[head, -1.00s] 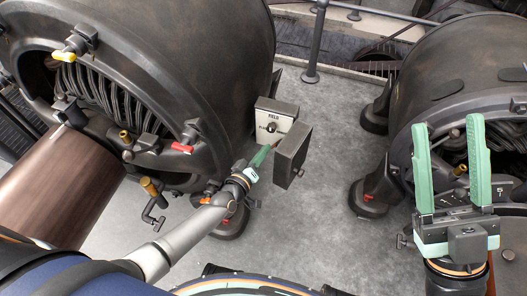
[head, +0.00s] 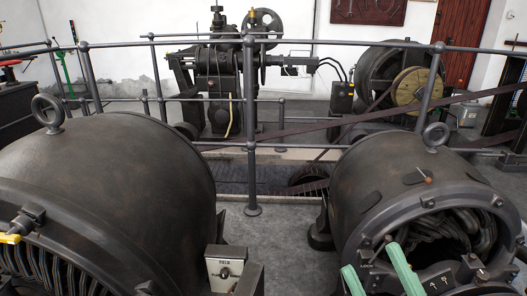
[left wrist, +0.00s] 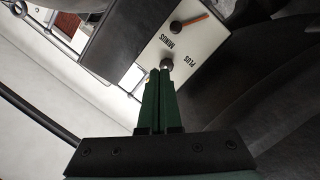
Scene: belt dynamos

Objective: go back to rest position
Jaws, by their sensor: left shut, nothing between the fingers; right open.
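My right gripper (head: 379,270) shows at the bottom right of the head view. Its two green fingers point up, spread apart and empty, in front of the right dynamo (head: 390,195). My left gripper (left wrist: 158,72) is out of the head view. In the left wrist view its green fingers are shut together with nothing between them. Their tips are at a small dark knob on the white panel of the field box (left wrist: 183,48), marked PLUS and MINUS; whether they touch it I cannot tell. The field box (head: 224,268) also shows low in the head view, with its dark door standing open.
The large left dynamo (head: 110,180) stands beside the field box. A strip of bare grey floor (head: 280,250) lies between the dynamos. A metal railing (head: 251,130) crosses behind them, with belt-driven machinery (head: 220,85) beyond.

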